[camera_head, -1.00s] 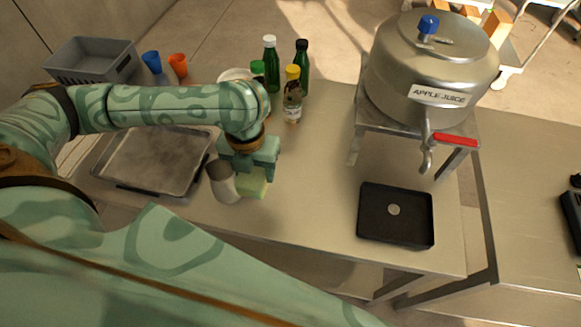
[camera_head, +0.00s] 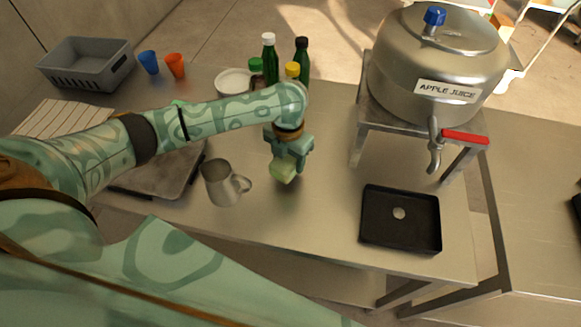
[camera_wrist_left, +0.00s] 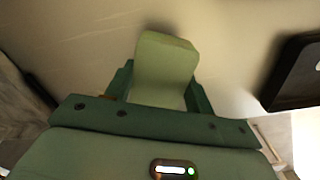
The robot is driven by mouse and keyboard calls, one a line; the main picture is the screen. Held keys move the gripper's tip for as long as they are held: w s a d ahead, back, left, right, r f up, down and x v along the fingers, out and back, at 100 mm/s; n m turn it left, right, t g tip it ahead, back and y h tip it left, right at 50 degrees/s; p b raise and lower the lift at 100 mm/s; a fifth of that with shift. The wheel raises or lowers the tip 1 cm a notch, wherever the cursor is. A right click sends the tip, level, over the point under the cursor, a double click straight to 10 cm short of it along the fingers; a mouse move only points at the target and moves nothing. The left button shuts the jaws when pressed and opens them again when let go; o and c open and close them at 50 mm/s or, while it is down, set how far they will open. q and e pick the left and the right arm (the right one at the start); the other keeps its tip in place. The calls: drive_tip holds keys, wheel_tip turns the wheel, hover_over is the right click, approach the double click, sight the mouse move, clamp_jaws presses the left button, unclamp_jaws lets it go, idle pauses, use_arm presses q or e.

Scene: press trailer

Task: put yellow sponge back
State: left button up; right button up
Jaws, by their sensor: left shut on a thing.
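My left gripper (camera_head: 287,160) is shut on the yellow sponge (camera_head: 284,172), a pale yellow-green block. It holds the sponge over the bare steel counter, between the metal jug and the black tray. In the left wrist view the sponge (camera_wrist_left: 165,68) sits between the two fingers (camera_wrist_left: 158,92), its far end sticking out past them. I cannot tell exactly how high it is above the counter. My right gripper is not in view.
A metal jug (camera_head: 220,186) stands left of the gripper. A black drip tray (camera_head: 378,222) lies below the tap of the apple juice tank (camera_head: 400,75). Bottles (camera_head: 269,62), a white bowl (camera_head: 226,82), cups (camera_head: 175,66) and a grey basket (camera_head: 95,74) stand behind. A metal tray (camera_head: 150,182) is partly hidden by my arm.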

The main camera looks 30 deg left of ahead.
sight(290, 165)
use_arm(q)
drive_tip(key=shift+w+f, duration=0.25)
drive_tip(key=shift+f, duration=0.05)
drive_tip(key=shift+w+f+b, duration=0.1)
drive_tip(key=shift+f+b, duration=0.6)
drive_tip(key=shift+f, duration=0.85)
drive_tip(key=shift+f, duration=0.15)
drive_tip(key=o, duration=0.9)
wheel_tip(290, 165, up, 12)
drive_tip(key=p, duration=0.4)
